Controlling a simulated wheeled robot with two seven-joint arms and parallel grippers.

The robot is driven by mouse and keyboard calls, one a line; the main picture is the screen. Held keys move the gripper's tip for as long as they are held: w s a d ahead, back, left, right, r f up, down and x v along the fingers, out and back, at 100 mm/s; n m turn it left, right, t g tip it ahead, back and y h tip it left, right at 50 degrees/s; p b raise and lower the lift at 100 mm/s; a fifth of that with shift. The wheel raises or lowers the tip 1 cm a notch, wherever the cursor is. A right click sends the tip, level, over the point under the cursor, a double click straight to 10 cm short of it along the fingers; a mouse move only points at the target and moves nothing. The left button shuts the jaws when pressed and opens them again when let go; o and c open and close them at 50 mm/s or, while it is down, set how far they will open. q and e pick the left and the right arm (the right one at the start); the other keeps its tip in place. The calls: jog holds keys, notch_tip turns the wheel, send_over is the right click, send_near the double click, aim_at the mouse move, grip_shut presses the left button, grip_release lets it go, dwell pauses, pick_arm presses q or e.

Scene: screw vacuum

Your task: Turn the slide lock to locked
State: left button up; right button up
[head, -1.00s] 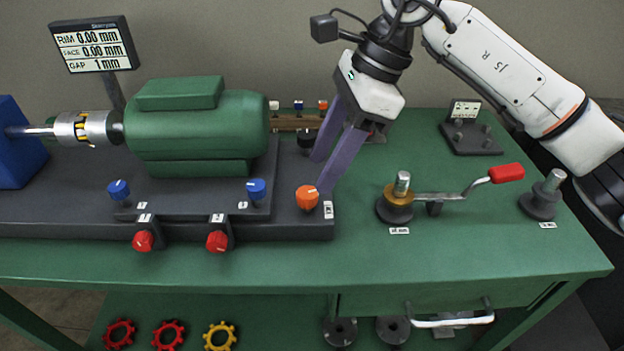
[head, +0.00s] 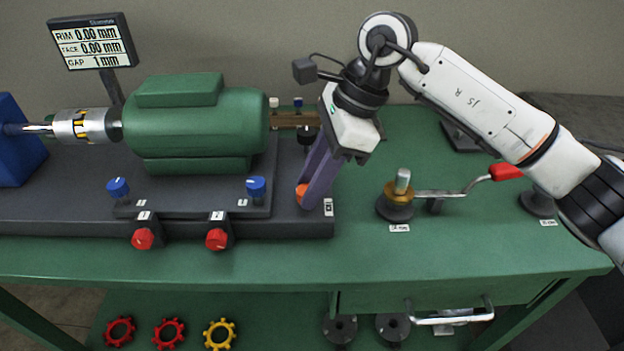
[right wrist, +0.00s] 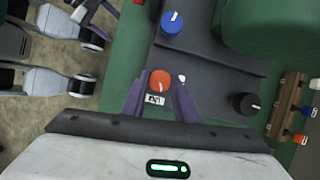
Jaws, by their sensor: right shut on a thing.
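An orange knob (head: 301,192) stands at the right end of the dark base plate, mostly covered by my right gripper in the head view. My right gripper (head: 308,196) reaches down from above with its purple fingers shut on the knob. In the right wrist view the orange knob (right wrist: 160,80) sits between the two fingertips, and its white pointer line shows on top. A small white label lies beside it, too small to read surely. I cannot read which knob is named slide lock. My left gripper is not in view.
A green motor (head: 195,130) fills the plate to the left, with blue knobs (head: 256,187) and red knobs (head: 217,239) near its front. A crank with a red handle (head: 506,171) stands to the right. The green table (head: 330,260) is clear in front.

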jog(key=shift+f+m+t+b, duration=0.1)
jog(key=shift+m+t+b, duration=0.3)
jog(key=shift+m+b, duration=0.4)
jog(key=m+t+b, duration=0.1)
jog(key=m, duration=0.1)
jog(key=shift+s+m, duration=0.1)
jog(key=shift+m, duration=0.2)
jog(key=o, duration=1.1)
jog(key=shift+c, duration=0.2)
jog(key=shift+r, duration=0.2)
